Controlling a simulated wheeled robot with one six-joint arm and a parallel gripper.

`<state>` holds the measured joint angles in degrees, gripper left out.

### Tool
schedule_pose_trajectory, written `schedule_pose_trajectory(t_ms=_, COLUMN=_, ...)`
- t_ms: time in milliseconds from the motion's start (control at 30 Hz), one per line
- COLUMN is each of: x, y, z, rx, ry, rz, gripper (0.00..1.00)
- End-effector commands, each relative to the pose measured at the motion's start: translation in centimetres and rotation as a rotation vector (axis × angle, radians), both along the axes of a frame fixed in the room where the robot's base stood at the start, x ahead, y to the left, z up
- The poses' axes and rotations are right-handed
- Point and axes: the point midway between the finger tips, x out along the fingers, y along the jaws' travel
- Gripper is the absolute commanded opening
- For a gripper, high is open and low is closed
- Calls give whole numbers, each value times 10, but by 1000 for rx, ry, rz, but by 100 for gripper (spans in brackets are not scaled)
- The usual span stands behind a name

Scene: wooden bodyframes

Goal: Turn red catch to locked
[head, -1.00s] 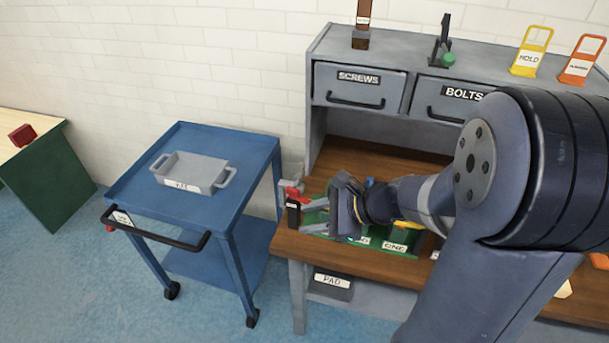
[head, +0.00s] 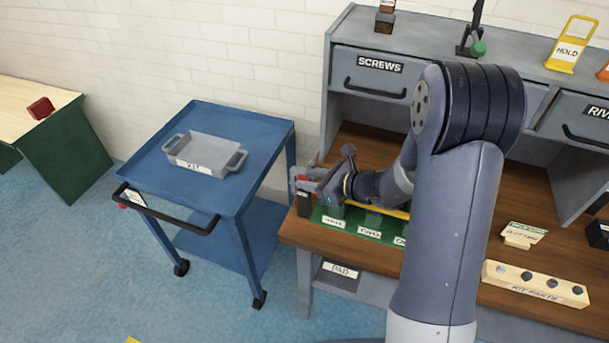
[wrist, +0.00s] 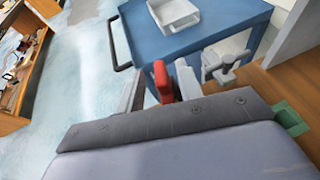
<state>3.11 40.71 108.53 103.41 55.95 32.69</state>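The red catch (head: 302,178) is at the left end of the workbench, above a small black block (head: 304,204). In the wrist view the red catch (wrist: 162,82) stands up between the two grey fingers of my gripper (wrist: 158,86). The fingers are apart. The catch lies close to the right finger, with a clear gap to the left finger; I cannot tell whether it touches the right one. In the head view my gripper (head: 314,182) reaches left to the catch and partly hides it. I cannot read a locked mark.
A green labelled rack (head: 345,228) lies beside my gripper on the wooden bench top (head: 470,235). A grey clamp-like fixture (wrist: 228,64) stands right of the fingers. A blue cart (head: 180,115) with a grey tray (head: 205,152) is left of the bench.

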Motion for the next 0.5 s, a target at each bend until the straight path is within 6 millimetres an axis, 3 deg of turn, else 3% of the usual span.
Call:
schedule_pose_trajectory(t_ms=200, x=9, y=15, z=-7, rx=-1, ry=-1, rz=2, gripper=35)
schedule_pose_trajectory(t_ms=500, x=11, y=17, z=-8, rx=-1, ry=-2, rz=0, gripper=35)
